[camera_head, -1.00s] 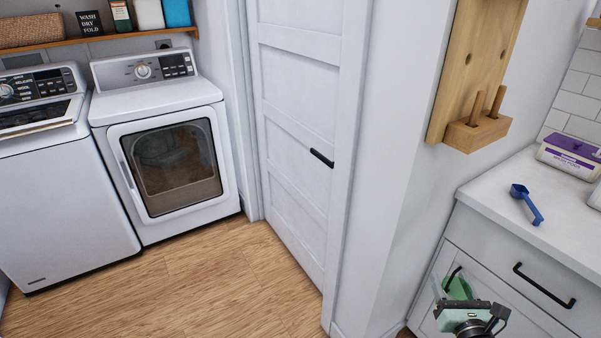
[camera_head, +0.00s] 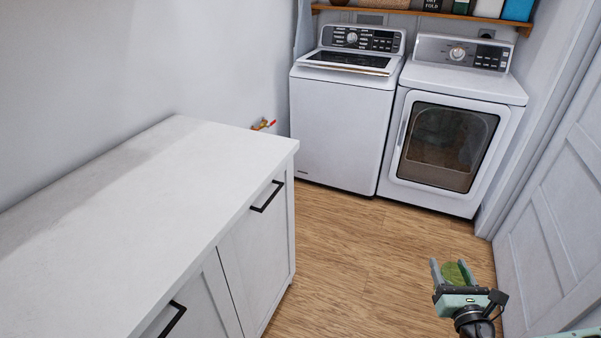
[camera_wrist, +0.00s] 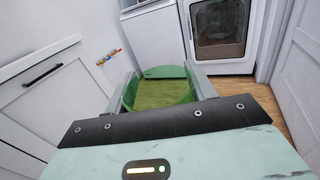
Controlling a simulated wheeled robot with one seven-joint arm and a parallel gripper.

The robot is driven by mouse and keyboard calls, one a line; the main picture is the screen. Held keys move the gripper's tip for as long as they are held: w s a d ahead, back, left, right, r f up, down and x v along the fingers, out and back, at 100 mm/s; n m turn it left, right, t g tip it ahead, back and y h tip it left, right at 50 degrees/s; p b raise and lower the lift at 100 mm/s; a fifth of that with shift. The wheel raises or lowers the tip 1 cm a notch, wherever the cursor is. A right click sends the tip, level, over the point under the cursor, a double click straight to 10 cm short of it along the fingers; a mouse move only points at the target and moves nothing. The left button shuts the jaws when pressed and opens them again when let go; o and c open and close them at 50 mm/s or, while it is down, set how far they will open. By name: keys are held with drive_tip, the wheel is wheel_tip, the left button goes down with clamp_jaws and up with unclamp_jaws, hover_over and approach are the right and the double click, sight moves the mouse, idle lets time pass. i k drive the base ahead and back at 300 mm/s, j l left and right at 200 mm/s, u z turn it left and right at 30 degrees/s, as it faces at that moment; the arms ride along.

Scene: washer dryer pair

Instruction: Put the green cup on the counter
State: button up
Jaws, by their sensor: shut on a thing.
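The green cup (camera_wrist: 158,92) is translucent and sits between the two fingers of my gripper (camera_wrist: 162,78) in the wrist view. In the head view, my gripper (camera_head: 455,268) is at the lower right, above the wood floor, with the cup (camera_head: 459,273) between its fingers. The fingers are shut on the cup. The counter (camera_head: 150,205) is the bare white top at the left of the head view. My gripper is to the right of the counter, apart from it.
A washer (camera_head: 340,125) and a dryer (camera_head: 447,145) stand at the back. A white door (camera_head: 560,215) is at the right. Black handles (camera_head: 268,196) stick out from the cabinet front. A red-handled valve (camera_head: 264,124) is on the wall. The counter top is clear.

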sight(141, 209)
drive_tip(key=l+u, duration=0.2)
drive_tip(key=u, duration=0.25)
drive_tip(key=l+u, duration=0.2)
drive_tip(key=u, duration=0.25)
drive_tip(key=l+u, duration=0.15)
drive_tip(key=u, duration=0.35)
drive_tip(key=k+l+u, duration=0.1)
drive_tip(key=u, duration=0.35)
